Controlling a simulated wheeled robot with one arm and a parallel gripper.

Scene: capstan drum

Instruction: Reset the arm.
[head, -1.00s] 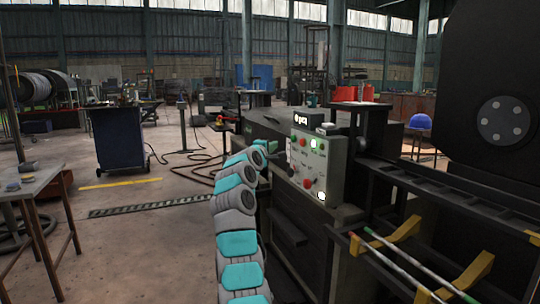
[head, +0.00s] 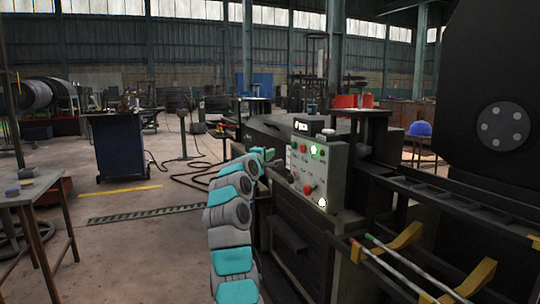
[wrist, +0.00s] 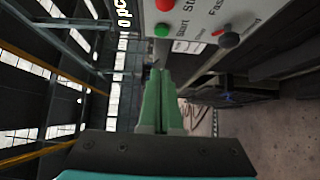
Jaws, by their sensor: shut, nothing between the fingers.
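My gripper (head: 268,155) is at the left edge of the grey control panel (head: 320,172) in the head view, small and partly hard to make out. In the wrist view its two green fingers (wrist: 160,75) are together with nothing between them. The panel shows at the top of the wrist view, with a green button (wrist: 163,31) marked Start, a red button (wrist: 165,4) and a dark knob (wrist: 229,40). The fingertips appear just below the green button in that picture; I cannot tell the gap in depth. Lit lamps (head: 315,152) show on the panel.
The dark machine cabinet (head: 300,240) stands right of my arm. Rods on yellow brackets (head: 405,238) and a big black drum (head: 495,110) are farther right. A metal table (head: 30,185) is at left, with a blue cabinet (head: 122,145) behind. Open floor lies between.

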